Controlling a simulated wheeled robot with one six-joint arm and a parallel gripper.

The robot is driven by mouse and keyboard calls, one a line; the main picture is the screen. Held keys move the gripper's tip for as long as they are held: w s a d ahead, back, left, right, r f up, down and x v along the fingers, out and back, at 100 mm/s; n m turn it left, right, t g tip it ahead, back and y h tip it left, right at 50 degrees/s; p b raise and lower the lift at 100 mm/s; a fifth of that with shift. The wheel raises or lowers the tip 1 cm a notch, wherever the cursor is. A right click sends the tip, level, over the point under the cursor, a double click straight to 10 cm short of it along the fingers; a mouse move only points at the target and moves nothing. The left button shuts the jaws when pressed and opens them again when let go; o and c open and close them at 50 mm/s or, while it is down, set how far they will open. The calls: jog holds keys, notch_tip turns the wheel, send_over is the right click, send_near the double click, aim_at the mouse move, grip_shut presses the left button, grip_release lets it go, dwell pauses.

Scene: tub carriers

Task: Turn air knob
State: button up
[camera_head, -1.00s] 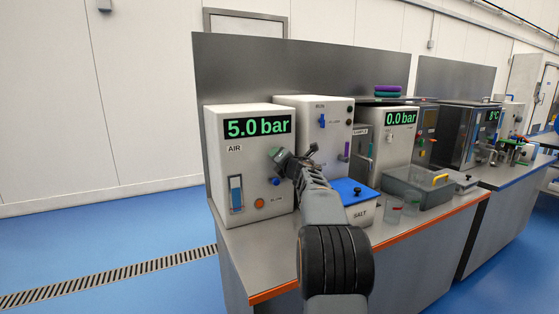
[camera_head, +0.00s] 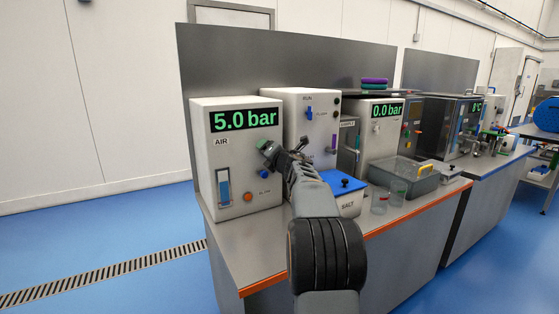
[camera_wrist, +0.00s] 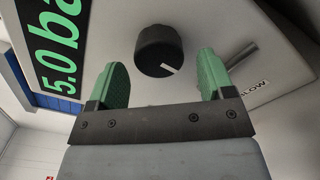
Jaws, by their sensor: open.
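The white air box (camera_head: 235,160) stands at the left end of the bench, with an AIR label and a green 5.0 bar display (camera_head: 243,120). In the wrist view, a black round knob (camera_wrist: 158,50) with a white pointer mark sits on its pale face. My gripper (camera_wrist: 163,66) is open, its green fingers on either side of the knob in that view, with gaps visible on both sides. Whether the fingertips reach around the knob is unclear.
A blue round part (camera_head: 264,173), an orange button (camera_head: 248,197) and a blue switch (camera_head: 224,188) are on the box front. A metal part (camera_wrist: 242,55) is near the right finger.

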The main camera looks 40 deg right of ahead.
jog(key=s+a, duration=0.1)
jog(key=s, duration=1.1)
jog(key=shift+a+b, duration=0.3)
jog(key=shift+b, duration=0.05)
jog(key=s+a+r+m+g+h+p, duration=0.3)
jog(key=a+r+m+g+p, duration=0.15)
jog(key=a+m+p, duration=0.7)
jog(key=s+a+f+m+g+y+p, duration=0.3)
jog(key=s+a+f+m+g+p, duration=0.1)
jog(key=s+a, duration=0.4)
jog(key=s+a+f+m+g+y+p, duration=0.2)
jog(key=s+a+m+g+p, duration=0.3)
jog(key=s+a+m, duration=0.4)
jog(key=shift+s+a+f+g+y+p, duration=0.25)
jog(key=shift+f+g+y+p, duration=0.15)
jog(key=shift+f, duration=0.45)
jog(key=shift+c, duration=0.2)
dwell(1.1)
